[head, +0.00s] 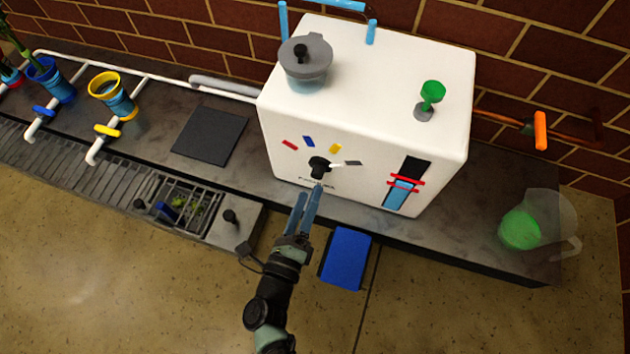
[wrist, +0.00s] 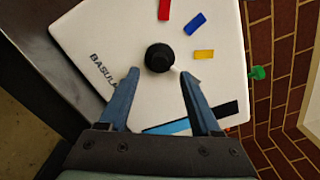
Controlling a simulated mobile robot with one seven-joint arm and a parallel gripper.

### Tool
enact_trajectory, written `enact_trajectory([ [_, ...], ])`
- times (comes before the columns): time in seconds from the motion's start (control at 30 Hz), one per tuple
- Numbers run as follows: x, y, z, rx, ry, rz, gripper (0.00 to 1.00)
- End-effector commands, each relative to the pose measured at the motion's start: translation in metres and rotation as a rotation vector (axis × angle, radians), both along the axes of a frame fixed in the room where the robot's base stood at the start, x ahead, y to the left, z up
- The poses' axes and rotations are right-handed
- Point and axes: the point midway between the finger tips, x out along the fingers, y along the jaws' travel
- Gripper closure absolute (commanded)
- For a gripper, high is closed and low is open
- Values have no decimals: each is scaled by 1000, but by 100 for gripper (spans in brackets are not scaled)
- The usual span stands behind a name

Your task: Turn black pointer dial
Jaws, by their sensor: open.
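The black pointer dial (head: 319,167) sits on the front face of the white machine (head: 360,90). Red, blue, yellow and dark grey marks fan out above and beside it, and its white pointer points right, toward the dark grey mark (head: 352,163). In the wrist view the dial (wrist: 159,58) is ahead of the fingertips, roughly between them. My gripper (head: 308,192) is open and empty, just below and in front of the dial in the head view; its two fingers also show in the wrist view (wrist: 160,78). I see no clear contact with the dial.
A gauge with red bars (head: 405,183) is right of the dial. A grey pot (head: 305,60) and green funnel (head: 432,93) top the machine. A clear jug with green contents (head: 522,229) stands at right. A blue pad (head: 345,258) is below. A black mat (head: 209,136) lies left.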

Motion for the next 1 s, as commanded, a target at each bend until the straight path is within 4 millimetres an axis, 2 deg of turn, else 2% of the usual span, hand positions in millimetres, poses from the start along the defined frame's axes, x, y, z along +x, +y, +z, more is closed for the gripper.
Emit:
enact_trajectory([
  [0.1, 22, -6, -3, 1, -4, -1, 36],
  [0.3, 43, -13, -2, 0, -1, 0, 36],
  [0.67, 49, -15, 0, -1, 1, 1, 36],
  [0.77, 49, -16, 0, -1, 1, 1, 50],
  [1.0, 48, -16, 0, -1, 1, 1, 93],
])
